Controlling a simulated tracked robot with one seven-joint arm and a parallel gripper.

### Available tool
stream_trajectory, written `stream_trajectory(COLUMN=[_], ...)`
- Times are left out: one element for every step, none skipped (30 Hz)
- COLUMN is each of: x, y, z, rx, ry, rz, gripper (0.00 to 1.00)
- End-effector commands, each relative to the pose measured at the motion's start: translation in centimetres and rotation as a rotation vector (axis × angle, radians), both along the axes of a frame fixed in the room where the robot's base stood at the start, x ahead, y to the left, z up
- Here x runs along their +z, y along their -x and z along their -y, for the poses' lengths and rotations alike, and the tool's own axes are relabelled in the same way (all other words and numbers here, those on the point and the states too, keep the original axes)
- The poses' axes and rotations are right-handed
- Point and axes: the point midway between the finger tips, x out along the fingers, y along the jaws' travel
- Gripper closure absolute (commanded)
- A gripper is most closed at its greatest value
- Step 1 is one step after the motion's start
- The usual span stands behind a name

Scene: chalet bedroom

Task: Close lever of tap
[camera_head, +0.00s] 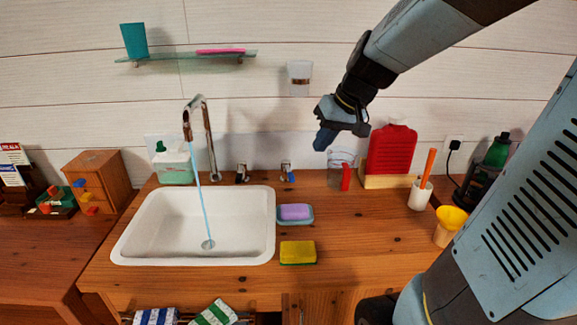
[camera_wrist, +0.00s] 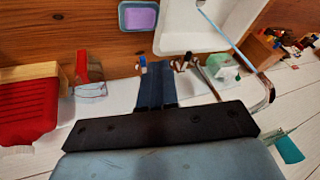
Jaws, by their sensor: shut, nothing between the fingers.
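The chrome tap (camera_head: 207,135) has a tall curved spout behind the white sink (camera_head: 130,225). A thin blue stream of water (camera_head: 200,195) runs from it into the basin. Two small tap levers stand on the counter right of the spout: a dark chrome one (camera_head: 241,174) and one with a blue mark (camera_head: 287,173). My gripper (camera_head: 322,141) is shut and empty, above and to the right of the blue-marked lever, apart from it. In the wrist view, its fingers (camera_wrist: 155,82) point toward the blue-marked lever (camera_wrist: 143,66), with the dark lever (camera_wrist: 183,62) to the right.
A purple soap in a dish (camera_head: 295,214) and a yellow sponge (camera_head: 297,252) lie right of the sink. A glass jug with a red handle (camera_head: 340,172) and a red board (camera_head: 391,150) stand behind, to the right. A soap dispenser (camera_head: 174,165) stands left of the spout. A glass shelf (camera_head: 185,57) hangs above.

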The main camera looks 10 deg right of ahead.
Motion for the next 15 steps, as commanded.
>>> stream_trajectory(x=[-0.7, -1.0, -1.5, -1.9, -2.2, -2.8, -3.3, -3.7, -4.3, -4.8, -5.3, -6.0, -6.5, -7.1, -7.9], y=[-1.3, -2.1, -3.0, -3.8, -4.5, -5.5, -6.2, -7.0, -7.9, -8.7, -9.4, -10.3, -11.0, -11.7, -12.6], z=[0.2, 0.3, 0.5, 0.7, 0.8, 1.0, 1.2, 1.4, 1.6, 1.8, 2.1, 2.5, 2.8, 3.0, 3.4], rx=[0.002, 0.005, 0.009, 0.01, 0.013, 0.015, 0.016, 0.018, 0.019, 0.017, 0.016, 0.015, 0.014, 0.012, 0.011], ry=[-0.018, -0.03, -0.043, -0.053, -0.064, -0.076, -0.085, -0.094, -0.105, -0.114, -0.122, -0.132, -0.138, -0.145, -0.152], rz=[-0.008, -0.009, -0.009, -0.007, -0.005, -0.005, -0.004, -0.002, 0.001, 0.002, 0.003, 0.008, 0.011, 0.014, 0.017], gripper=[1.0, 1.0, 1.0, 1.0, 1.0, 1.0, 1.0, 1.0, 1.0, 1.0, 1.0, 1.0, 1.0, 1.0, 1.0])
